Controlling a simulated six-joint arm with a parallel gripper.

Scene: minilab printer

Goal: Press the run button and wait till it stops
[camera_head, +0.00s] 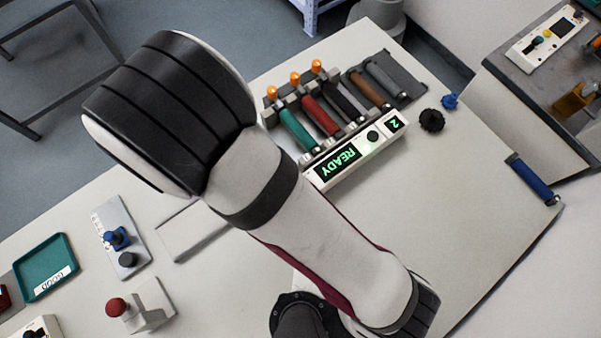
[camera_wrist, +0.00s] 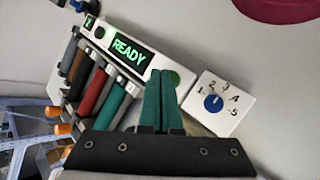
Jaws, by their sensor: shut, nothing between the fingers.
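The printer's control panel reads READY in green on its display (camera_head: 338,164), with a smaller display showing 2 (camera_head: 394,124) and a black knob (camera_head: 373,137) between them. The READY display also shows in the wrist view (camera_wrist: 129,50). There a round green button (camera_wrist: 173,78) sits at the panel's right end, partly covered by my fingers; it carries no readable label. My gripper (camera_wrist: 160,75) is shut and empty, with its teal fingertips over or beside this button. I cannot tell whether they touch. In the head view my gripper is hidden behind my arm.
A white dial box with a blue pointer (camera_wrist: 213,103) and numbers stands right of the button. Several coloured rollers lie behind the panel, including a teal one (camera_head: 297,129). A black knob (camera_head: 432,120) lies to the right. A teal tray (camera_head: 46,266) is at lower left.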

